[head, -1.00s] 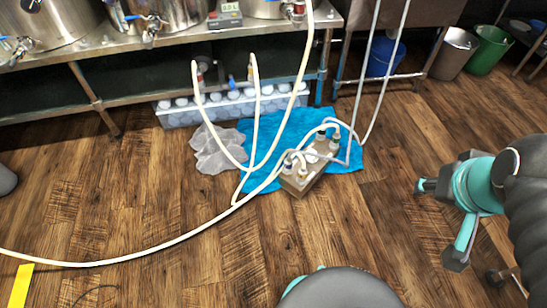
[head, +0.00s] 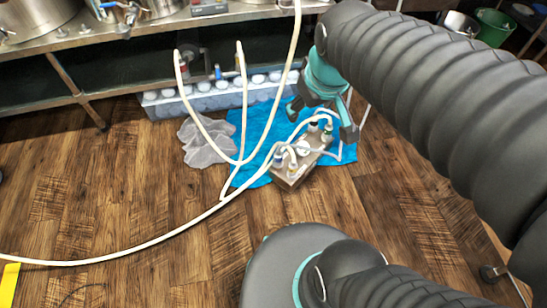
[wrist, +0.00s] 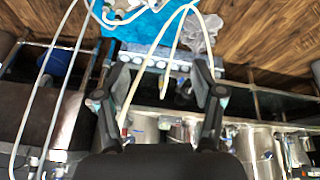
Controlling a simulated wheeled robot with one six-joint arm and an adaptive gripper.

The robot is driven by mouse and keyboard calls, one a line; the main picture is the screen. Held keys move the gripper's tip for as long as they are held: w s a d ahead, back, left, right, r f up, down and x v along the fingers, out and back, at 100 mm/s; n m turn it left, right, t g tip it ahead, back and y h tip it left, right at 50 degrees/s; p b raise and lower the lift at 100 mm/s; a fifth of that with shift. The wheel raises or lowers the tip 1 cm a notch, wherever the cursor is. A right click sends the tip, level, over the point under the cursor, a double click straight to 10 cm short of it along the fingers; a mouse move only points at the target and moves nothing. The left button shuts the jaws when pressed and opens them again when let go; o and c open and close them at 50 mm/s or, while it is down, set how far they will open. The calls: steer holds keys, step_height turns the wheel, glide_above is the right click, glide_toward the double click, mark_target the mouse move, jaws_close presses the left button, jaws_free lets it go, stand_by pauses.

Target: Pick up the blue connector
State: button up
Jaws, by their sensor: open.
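A small blue piece, likely the blue connector (head: 217,72), stands upright near the front of the dark space under the steel bench, behind the white bottles. A pale hose loop comes down close beside it. I cannot make it out surely in the wrist view. My gripper (head: 322,118) is open and empty, above the blue cloth and right of the blue piece. In the wrist view my gripper (wrist: 160,76) has its two fingers spread, with hoses and the bottle row beyond them.
The blue cloth (head: 255,160) bears a pump unit (head: 292,172) with hoses. A grey rag (head: 203,145) lies beside it. Pale hoses (head: 170,237) loop across the floor and up. A clear crate (head: 165,109) of white-capped bottles stands before the bench (head: 60,42).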

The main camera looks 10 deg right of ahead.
steer(key=w+f+n+g+b, duration=0.15)
steer(key=w+f+n, duration=0.25)
steer(key=w+f, duration=0.5)
steer(key=n+g+b, duration=0.3)
steer(key=n+b, duration=0.2)
steer(key=n, duration=0.4)
glide_above(278, 155)
steer(key=d, duration=0.1)
step_height(278, 155, down, 26)
steer(key=shift+n, duration=0.4)
steer(key=f, duration=0.7)
steer(key=w+f+b, duration=0.1)
steer(key=f, duration=0.2)
steer(key=shift+f, duration=0.3)
steer(key=shift+w+a+f+b, duration=0.1)
steer(key=shift+f+b, duration=0.1)
steer(key=shift+f, duration=0.9)
steer(key=shift+s+a+f+b, duration=0.1)
steer(key=shift+a+f+b, duration=0.05)
steer(key=shift+f, duration=0.95)
steer(key=shift+w+a+f+b, duration=0.1)
steer(key=shift+f+b, duration=0.1)
steer(key=shift+f, duration=0.9)
jaws_close()
